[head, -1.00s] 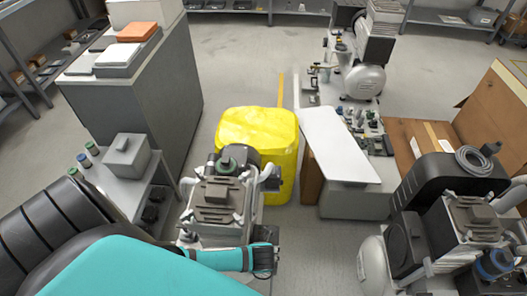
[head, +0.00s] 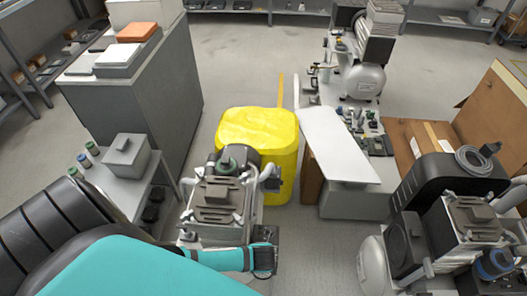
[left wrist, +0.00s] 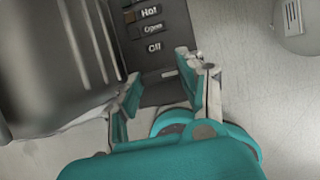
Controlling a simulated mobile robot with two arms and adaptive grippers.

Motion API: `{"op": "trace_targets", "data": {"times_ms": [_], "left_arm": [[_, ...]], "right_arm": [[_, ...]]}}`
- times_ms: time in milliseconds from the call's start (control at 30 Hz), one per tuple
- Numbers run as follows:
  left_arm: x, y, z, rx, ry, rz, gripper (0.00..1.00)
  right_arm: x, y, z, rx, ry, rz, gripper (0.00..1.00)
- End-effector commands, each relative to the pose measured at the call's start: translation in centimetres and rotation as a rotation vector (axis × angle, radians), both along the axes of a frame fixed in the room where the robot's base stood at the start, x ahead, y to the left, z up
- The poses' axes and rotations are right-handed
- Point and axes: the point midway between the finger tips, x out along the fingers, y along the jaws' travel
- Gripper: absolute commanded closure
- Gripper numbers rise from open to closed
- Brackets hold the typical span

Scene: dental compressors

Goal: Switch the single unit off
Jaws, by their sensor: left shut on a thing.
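A compressor unit (head: 217,200) with a grey finned head and a dark green-grey cap stands in front of me in the head view. My left gripper (head: 265,256), on a teal arm, is at its near right side. In the left wrist view my left gripper (left wrist: 162,84) has its fingers on either side of a dark control panel (left wrist: 158,92) and is shut on it. Part of the panel is hidden by the fingers. My right gripper is not in view.
A yellow covered bin (head: 258,135) stands just behind the unit. A second compressor (head: 470,220) is at the right, and another (head: 365,75) stands at the back. A small grey table (head: 110,185) is at the left. Open floor lies beyond the bin.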

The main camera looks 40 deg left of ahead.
Motion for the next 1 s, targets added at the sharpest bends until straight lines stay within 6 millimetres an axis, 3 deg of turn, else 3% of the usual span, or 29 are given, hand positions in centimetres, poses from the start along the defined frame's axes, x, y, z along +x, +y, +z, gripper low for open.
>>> {"op": "trace_targets", "data": {"times_ms": [367, 1000], "left_arm": [[0.1, -0.3, 0.4, -0.001, 0.002, 0.212, 0.92], [0.5, -0.4, 0.1, -0.001, 0.002, 0.820, 0.92]], "right_arm": [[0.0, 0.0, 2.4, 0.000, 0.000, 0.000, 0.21], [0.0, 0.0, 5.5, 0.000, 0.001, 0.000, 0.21]]}}
